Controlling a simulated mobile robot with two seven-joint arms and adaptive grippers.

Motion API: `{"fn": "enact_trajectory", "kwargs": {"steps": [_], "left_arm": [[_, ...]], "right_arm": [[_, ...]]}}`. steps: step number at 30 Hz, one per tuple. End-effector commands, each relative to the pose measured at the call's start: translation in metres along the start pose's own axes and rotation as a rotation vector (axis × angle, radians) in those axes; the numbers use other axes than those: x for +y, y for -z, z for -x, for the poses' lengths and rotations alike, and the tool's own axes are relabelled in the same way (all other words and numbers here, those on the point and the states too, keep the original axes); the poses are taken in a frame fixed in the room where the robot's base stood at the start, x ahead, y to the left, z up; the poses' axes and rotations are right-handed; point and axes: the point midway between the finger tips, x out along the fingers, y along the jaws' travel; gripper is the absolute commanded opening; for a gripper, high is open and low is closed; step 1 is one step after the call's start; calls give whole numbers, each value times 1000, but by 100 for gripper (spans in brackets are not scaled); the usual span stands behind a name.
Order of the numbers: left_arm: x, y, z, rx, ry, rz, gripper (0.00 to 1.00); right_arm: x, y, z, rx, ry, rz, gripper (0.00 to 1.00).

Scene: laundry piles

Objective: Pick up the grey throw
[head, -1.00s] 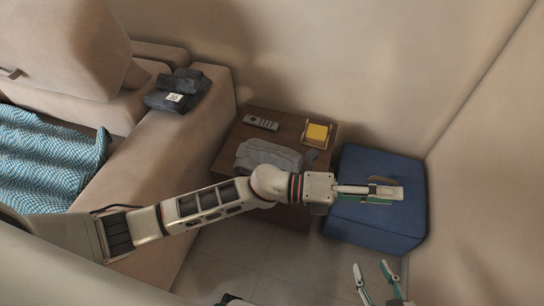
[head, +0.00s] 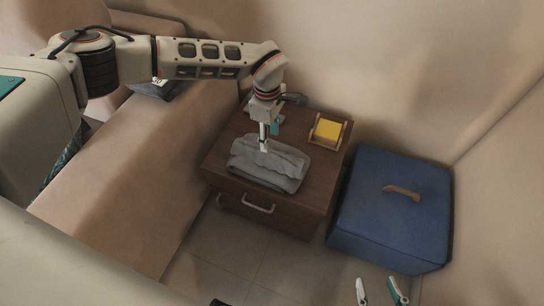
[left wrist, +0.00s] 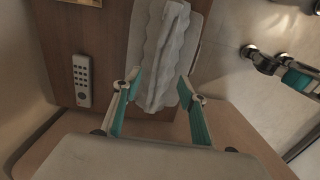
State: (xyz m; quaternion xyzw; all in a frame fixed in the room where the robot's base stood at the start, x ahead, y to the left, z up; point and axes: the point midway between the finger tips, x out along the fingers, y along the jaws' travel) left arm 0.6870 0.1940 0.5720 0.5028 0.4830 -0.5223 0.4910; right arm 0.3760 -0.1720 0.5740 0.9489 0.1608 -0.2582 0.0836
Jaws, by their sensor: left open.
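The grey throw (head: 275,172) lies folded in a soft bundle on top of the brown side table (head: 322,190). My left gripper (head: 264,148) points down over the throw's back edge in the head view. In the left wrist view the left gripper (left wrist: 158,80) is open, its two fingers on either side of the ridged throw (left wrist: 163,45). I cannot tell whether the fingertips touch the cloth. My right gripper (head: 382,290) is open and empty, low at the bottom edge of the head view.
A yellow block in a wooden holder (head: 328,130) stands at the table's back. A remote (left wrist: 82,80) lies beside the throw. A blue box (head: 390,210) with a tan handle stands right of the table. The beige sofa arm (head: 150,200) is on the left; walls close the back and right.

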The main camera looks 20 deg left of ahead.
Motion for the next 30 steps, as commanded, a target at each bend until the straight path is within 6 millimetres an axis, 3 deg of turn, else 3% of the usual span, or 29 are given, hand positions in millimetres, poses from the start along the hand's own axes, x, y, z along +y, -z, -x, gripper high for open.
{"fn": "enact_trajectory", "kwargs": {"steps": [3,14,18,22,26,30], "left_arm": [[5,11,-5,31,-5,-3,42],[2,9,-37,28,-5,-3,42],[-4,6,-60,27,1,-5,42],[-4,7,-77,28,0,-2,42],[-1,7,-77,28,-7,-2,42],[0,7,-74,28,-11,-2,42]], "right_arm": [[-1,-2,-2,-2,3,-2,40],[-9,3,-3,17,17,-31,40],[-14,-1,-4,16,23,-56,40],[-18,10,-6,41,28,-83,40],[-18,27,-8,77,27,-93,40],[-16,30,-8,82,25,-90,40]]}}
